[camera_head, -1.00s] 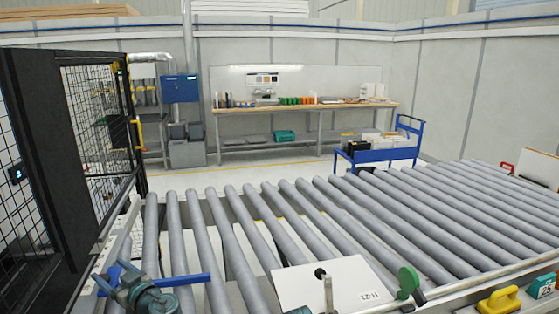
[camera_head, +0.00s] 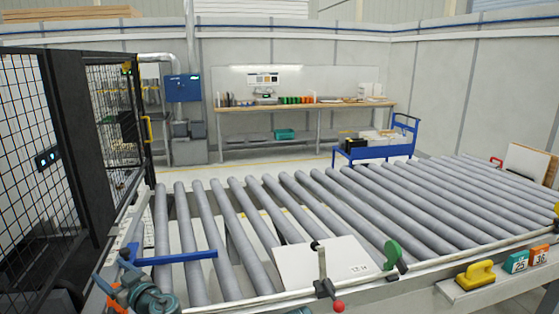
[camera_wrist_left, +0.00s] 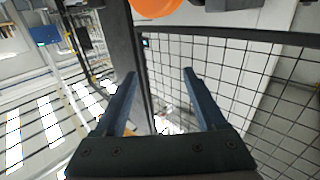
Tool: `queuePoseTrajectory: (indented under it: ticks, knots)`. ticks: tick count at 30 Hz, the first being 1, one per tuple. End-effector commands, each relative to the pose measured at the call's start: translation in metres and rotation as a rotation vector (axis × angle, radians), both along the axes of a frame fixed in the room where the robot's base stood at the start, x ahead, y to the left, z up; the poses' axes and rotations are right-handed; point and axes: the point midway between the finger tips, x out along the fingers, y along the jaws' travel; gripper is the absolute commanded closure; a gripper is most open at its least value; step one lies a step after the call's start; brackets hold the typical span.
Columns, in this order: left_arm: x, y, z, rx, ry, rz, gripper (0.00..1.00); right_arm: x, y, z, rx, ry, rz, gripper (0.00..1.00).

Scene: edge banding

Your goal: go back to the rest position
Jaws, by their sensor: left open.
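My left gripper (camera_wrist_left: 160,74) shows in the left wrist view with its two dark blue fingers apart and nothing between them. Beyond the fingers are a dark post and the black wire mesh fence (camera_wrist_left: 215,55). The fence also stands at the left of the head view (camera_head: 22,110). In the head view, teal and blue parts crowd the lower left corner, where I cannot make out the fingertips clearly. My right gripper is not in view.
A grey roller conveyor (camera_head: 235,225) fills the middle, with a white panel (camera_head: 345,262) at its near edge. A yellow-handled tool (camera_head: 476,275) lies on the near ledge at right. A blue cart (camera_head: 373,152) and a workbench (camera_head: 300,107) stand behind.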

Motion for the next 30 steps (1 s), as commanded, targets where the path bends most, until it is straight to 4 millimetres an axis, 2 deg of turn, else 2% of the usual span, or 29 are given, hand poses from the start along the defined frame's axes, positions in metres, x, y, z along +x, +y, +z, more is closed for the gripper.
queuePoseTrajectory:
  ticks: [3, 11, 16, 20, 23, 26, 29, 30]
  knots:
    - [0.0, -0.001, -0.002, -0.004, 0.006, 0.0, 0.27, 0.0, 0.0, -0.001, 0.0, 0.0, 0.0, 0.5]
    - [-0.002, -0.017, -0.026, -0.057, 0.098, 0.015, 0.27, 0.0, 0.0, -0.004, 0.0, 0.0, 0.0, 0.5]
    - [-0.004, -0.034, -0.049, -0.106, 0.195, 0.016, 0.27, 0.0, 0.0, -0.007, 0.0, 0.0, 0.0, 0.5]
    - [-0.006, -0.056, -0.076, -0.166, 0.314, 0.003, 0.27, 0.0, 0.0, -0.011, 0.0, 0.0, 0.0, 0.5]
    - [-0.011, -0.08, -0.102, -0.22, 0.436, -0.023, 0.27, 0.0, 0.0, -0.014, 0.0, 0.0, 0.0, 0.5]
    - [-0.018, -0.114, -0.134, -0.286, 0.599, -0.076, 0.27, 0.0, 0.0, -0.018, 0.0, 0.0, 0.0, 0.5]
    - [-0.032, -0.163, -0.173, -0.361, 0.819, -0.182, 0.27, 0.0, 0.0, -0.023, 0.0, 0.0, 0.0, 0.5]
    - [-0.041, -0.186, -0.189, -0.392, 0.921, -0.242, 0.27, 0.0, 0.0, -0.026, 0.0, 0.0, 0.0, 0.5]
